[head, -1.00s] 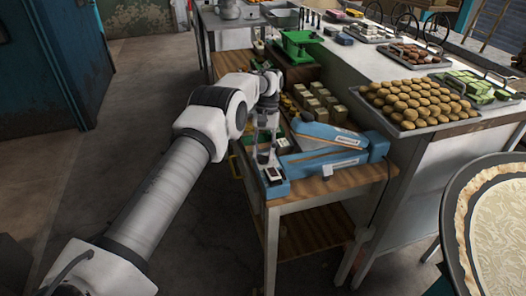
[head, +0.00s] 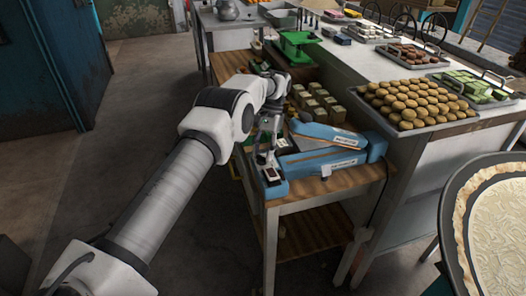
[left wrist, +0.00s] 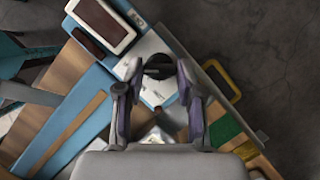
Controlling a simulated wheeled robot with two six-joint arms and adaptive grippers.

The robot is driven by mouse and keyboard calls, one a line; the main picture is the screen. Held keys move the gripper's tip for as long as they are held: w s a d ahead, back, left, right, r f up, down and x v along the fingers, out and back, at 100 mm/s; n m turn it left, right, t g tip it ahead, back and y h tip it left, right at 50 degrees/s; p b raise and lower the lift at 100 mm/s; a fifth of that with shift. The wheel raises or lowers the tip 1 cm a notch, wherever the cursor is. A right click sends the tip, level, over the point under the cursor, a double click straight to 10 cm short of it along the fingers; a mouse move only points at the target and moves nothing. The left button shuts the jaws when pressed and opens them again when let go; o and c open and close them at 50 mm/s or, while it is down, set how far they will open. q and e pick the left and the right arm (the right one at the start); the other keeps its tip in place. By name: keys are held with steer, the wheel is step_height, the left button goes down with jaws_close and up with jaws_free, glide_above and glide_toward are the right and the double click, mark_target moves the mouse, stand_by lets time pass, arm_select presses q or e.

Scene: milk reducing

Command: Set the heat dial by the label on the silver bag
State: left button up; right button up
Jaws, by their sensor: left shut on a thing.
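The blue sealing machine (head: 300,163) with a long arm and white labels lies on the wooden bench top. My left gripper (head: 263,158) points down at the machine's left end. In the left wrist view my left gripper (left wrist: 158,85) is shut on a round black dial (left wrist: 159,67), which sits on a white panel (left wrist: 150,46) between the fingertips. Dial markings are too small or covered to read. A dark red switch in a white frame (left wrist: 104,23) is beside the dial. I cannot make out a silver bag or its label. My right gripper is not in view.
Several small boxes (head: 320,100) stand behind the machine, with a green scale (head: 298,42) further back. A tray of round baked goods (head: 418,103) is on the counter to the right. A large pan (head: 450,215) is at the front right. Open floor lies left.

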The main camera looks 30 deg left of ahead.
arm_select(q)
steer(key=o, duration=0.9)
steer(key=shift+f, duration=0.1)
steer(key=shift+c, duration=0.2)
step_height(320, 180, up, 10)
